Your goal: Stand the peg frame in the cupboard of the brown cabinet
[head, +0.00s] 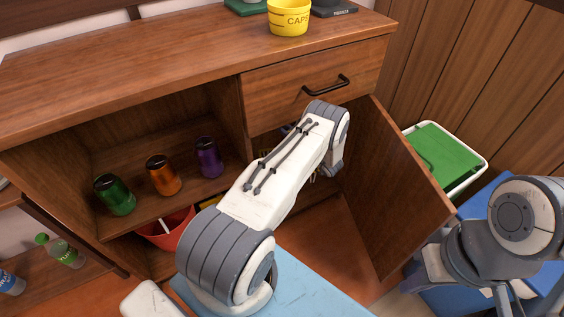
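The brown cabinet (130,72) fills the middle, with its right door (395,195) swung open. My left arm crosses the centre and reaches into the cupboard (315,215) behind that door. My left gripper is hidden behind its own wrist, so its grip does not show. Small yellowish and purple bits show in the dark cupboard beside the arm; I cannot tell whether they belong to the peg frame. No clear view of the peg frame is given. My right gripper (505,300) is at the lower right, cut by the bottom edge, and its opening cannot be read.
Green, orange and purple cans (209,157) stand on the left shelf, above a red container (168,228). A closed drawer (310,88) is over the cupboard. A yellow pot (289,17) stands on top. A green-filled white bin (445,155) is beyond the door.

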